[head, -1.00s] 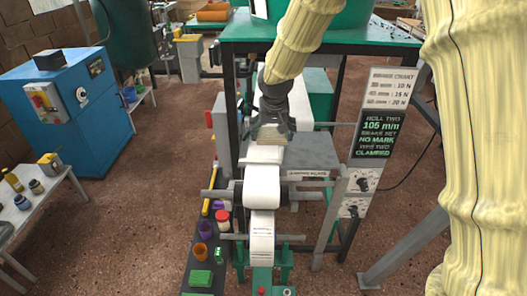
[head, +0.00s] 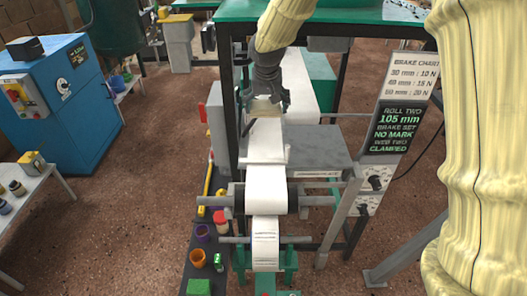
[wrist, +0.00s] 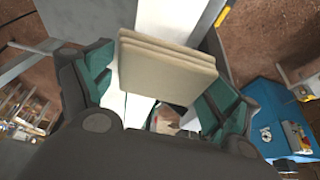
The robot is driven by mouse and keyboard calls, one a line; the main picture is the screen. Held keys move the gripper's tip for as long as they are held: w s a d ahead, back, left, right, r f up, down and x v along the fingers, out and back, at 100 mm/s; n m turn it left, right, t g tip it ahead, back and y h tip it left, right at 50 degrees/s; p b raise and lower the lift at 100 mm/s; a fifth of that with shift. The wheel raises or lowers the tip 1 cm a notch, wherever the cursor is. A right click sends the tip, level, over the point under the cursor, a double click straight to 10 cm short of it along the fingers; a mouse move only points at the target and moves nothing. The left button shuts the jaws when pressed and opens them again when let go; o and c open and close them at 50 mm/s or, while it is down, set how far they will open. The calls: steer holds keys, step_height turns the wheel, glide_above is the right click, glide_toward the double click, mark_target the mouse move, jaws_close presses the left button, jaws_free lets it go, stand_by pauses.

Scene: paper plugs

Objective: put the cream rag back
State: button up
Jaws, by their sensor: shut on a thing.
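The cream rag (wrist: 168,66) is a folded, layered block between the fingers of my gripper (wrist: 150,85) in the wrist view. The two dark and green fingers are shut on it from both sides. In the head view the rag (head: 264,105) shows as a small cream patch under my gripper (head: 265,110). It is held over the white paper web (head: 263,150), beside the grey plate (head: 312,150). I cannot tell whether the rag touches the paper.
A paper roll (head: 266,190) sits on a shaft in front. A dark narrow shelf at left holds a purple cup (head: 202,233), an orange cup (head: 197,259) and a green block (head: 199,287). A green-topped frame (head: 345,12) stands overhead. A sign board (head: 397,125) is at right.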

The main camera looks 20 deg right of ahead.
steer(key=b, duration=0.4)
glide_above(266, 149)
steer(key=s, duration=0.1)
step_height(266, 149, down, 5)
steer(key=shift+s+a+f+p, duration=0.1)
steer(key=shift+a+f+p, duration=0.1)
steer(key=shift+f, duration=2.6)
steer(key=shift+a+f+p, duration=0.1)
steer(key=shift+f+p, duration=0.1)
steer(key=shift+f, duration=2.55)
steer(key=shift+d, duration=0.1)
steer(key=shift+f, duration=0.2)
steer(key=o, duration=0.8)
steer(key=shift+c, duration=0.2)
steer(key=shift+r, duration=0.1)
